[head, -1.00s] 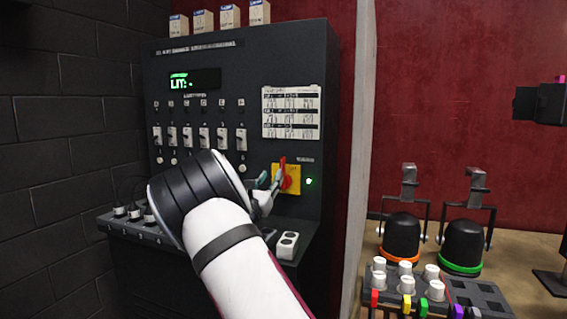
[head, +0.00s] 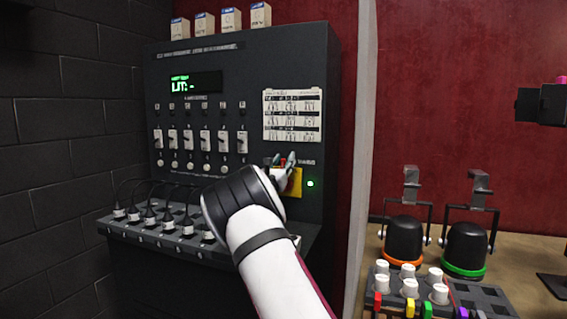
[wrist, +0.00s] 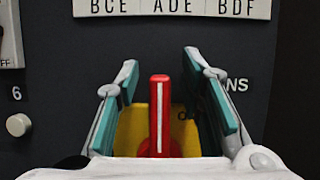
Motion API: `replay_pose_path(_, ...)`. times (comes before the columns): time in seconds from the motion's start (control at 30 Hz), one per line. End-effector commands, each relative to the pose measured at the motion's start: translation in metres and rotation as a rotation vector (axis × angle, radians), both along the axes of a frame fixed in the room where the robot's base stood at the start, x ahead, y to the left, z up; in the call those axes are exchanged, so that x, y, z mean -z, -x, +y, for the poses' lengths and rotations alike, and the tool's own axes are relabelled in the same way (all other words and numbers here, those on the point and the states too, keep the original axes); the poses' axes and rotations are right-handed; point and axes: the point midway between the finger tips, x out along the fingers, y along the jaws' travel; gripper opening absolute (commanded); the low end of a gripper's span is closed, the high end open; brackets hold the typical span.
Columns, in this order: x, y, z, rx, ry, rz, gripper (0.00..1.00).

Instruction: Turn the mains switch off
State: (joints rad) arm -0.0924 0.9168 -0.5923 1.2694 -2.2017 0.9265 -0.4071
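The mains switch is a red handle on a yellow plate on the right of the dark panel. In the wrist view the red handle (wrist: 160,110) stands upright with a white line along it, over the yellow plate (wrist: 188,140). My gripper (wrist: 160,85) is open, its teal-padded fingers one on each side of the handle with gaps left and right. In the head view my gripper (head: 283,160) is in front of the switch, and my arm hides part of the yellow plate (head: 295,184).
The dark panel (head: 250,70) carries a green display (head: 194,85), a row of toggle switches and a printed chart (head: 292,115). Several black cables plug into the ledge (head: 165,238) below. A table with two lamps stands at the right, beyond a pale post (head: 358,150).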

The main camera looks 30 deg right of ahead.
Motion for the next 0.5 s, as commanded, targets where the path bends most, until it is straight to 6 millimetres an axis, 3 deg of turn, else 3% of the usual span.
replay_pose_path(0.07,0.0002,0.0000,0.0002,0.000,0.000,0.000,0.35)
replay_pose_path(0.2,0.0002,0.0000,0.0004,0.000,0.000,0.000,0.03)
replay_pose_path(0.23,0.0002,0.0000,0.0004,0.000,0.000,0.000,0.00)
replay_pose_path(0.5,0.0002,-0.0001,0.0007,0.000,0.003,0.004,0.00)
